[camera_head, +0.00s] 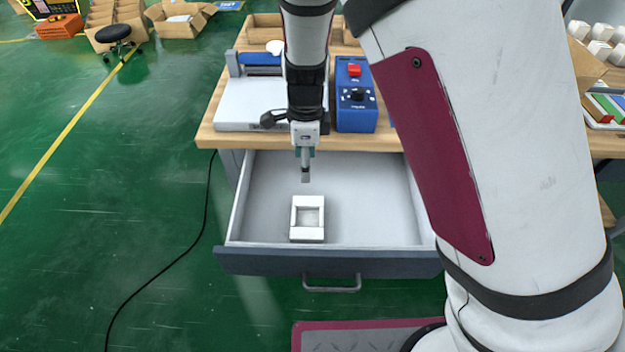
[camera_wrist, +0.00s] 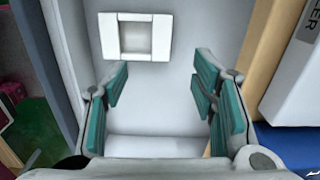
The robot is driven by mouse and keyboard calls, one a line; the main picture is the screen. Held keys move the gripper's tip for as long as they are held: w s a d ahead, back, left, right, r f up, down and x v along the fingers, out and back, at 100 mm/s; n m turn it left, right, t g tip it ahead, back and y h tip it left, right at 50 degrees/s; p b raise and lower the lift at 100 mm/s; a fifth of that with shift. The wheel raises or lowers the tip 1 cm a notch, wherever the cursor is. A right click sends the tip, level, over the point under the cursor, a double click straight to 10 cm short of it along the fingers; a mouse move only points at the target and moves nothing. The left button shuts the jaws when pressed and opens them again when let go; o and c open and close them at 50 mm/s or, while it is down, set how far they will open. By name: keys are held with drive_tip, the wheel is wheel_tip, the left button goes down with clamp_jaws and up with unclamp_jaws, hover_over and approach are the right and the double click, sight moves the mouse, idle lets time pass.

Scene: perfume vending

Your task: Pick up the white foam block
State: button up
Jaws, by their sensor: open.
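The white foam block (camera_head: 307,233) lies in the open drawer (camera_head: 375,205), near its front wall and left of the middle. It has a square recess in its top. In the wrist view the block (camera_wrist: 108,37) shows at the top, beyond the fingertips and a little left of the gap between them. My gripper (camera_head: 306,178) hangs over the drawer, behind and above the block, not touching it. In the wrist view my gripper (camera_wrist: 157,85) is open, with teal finger pads apart and nothing between them.
The wooden tabletop (camera_head: 215,138) lies behind the drawer. A white device (camera_head: 240,103) and a blue control box (camera_head: 356,112) with a red switch stand on it. The drawer walls surround the block; the drawer floor to its right is clear.

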wheel_tip(320, 180, down, 2)
drive_tip(key=b, duration=0.2)
hover_over(307, 200)
drive_tip(key=shift+m, duration=0.3)
drive_tip(key=f, duration=0.7)
drive_tip(key=shift+w+a+f, duration=0.15)
drive_tip(key=shift+w+f, duration=0.05)
drive_tip(key=shift+f, duration=0.15)
drive_tip(key=shift+s+f+b, duration=0.15)
drive_tip(key=shift+f+b, duration=0.1)
drive_tip(key=shift+f, duration=1.2)
drive_tip(key=shift+s+f+b, duration=0.1)
drive_tip(key=shift+f+b, duration=0.1)
drive_tip(key=shift+f, duration=1.2)
drive_tip(key=shift+c, duration=0.4)
drive_tip(key=c, duration=0.8)
